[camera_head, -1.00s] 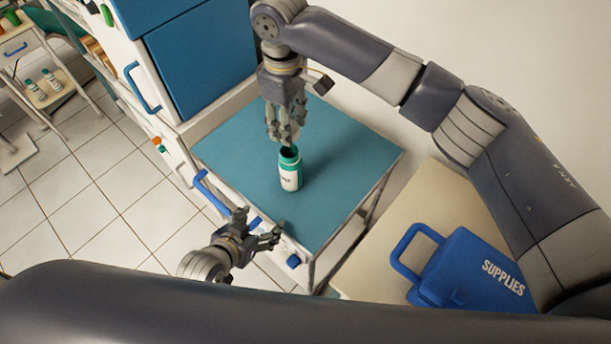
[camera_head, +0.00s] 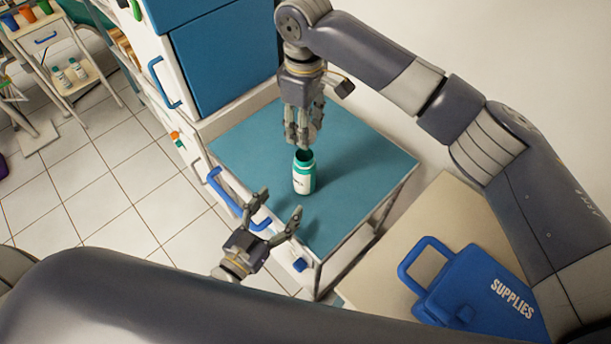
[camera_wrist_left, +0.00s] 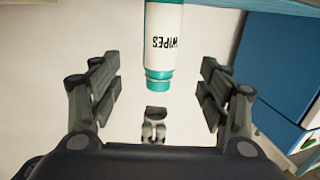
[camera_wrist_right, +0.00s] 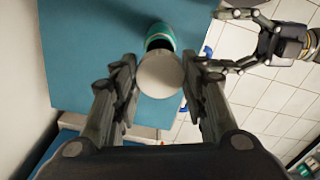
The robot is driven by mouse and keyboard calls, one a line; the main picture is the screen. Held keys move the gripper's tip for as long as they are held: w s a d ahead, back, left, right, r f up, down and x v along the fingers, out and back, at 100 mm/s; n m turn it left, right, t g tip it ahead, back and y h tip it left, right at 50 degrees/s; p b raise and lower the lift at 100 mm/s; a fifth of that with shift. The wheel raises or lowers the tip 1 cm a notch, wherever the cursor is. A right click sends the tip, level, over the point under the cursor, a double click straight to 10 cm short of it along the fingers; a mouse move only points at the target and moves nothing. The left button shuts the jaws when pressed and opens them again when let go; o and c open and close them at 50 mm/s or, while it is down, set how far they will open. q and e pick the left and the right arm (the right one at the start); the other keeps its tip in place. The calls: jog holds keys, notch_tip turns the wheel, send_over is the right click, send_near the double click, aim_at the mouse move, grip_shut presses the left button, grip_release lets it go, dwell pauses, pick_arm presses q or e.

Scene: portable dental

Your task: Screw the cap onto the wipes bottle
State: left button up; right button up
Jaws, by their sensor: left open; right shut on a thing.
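The wipes bottle (camera_head: 303,180), white with a teal neck and base, stands upright and open on the blue cart top. It appears inverted in the left wrist view (camera_wrist_left: 163,45). My right gripper (camera_head: 303,140) points down above it, shut on the cap. The cap, a pale disc in the right wrist view (camera_wrist_right: 160,74), lies between the fingertips. In the left wrist view a gap shows between the bottle's neck and the cap (camera_wrist_left: 155,113). My left gripper (camera_head: 281,205) is open and empty by the cart's front edge, its fingers toward the bottle but apart from it.
The blue cart top (camera_head: 250,140) is otherwise clear. A blue-and-white drawer cabinet (camera_head: 225,60) stands at its back left. A blue supplies case (camera_head: 480,295) lies on a beige surface at right. A blue handle (camera_head: 225,190) is on the cart's side.

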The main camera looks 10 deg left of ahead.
aim_at(299, 178)
pick_arm(q)
jog(key=shift+s+r, duration=0.1)
jog(key=shift+r, duration=0.05)
dwell(0.3)
jog(key=x, duration=1.2)
jog(key=shift+a+r, duration=0.15)
jog(key=shift+c, duration=0.6)
jog(key=c, duration=1.5)
pick_arm(e)
jog(key=shift+f, duration=2.5)
jog(key=shift+f, duration=0.9)
pick_arm(q)
grip_shut()
pick_arm(e)
jog(key=shift+f, duration=0.55)
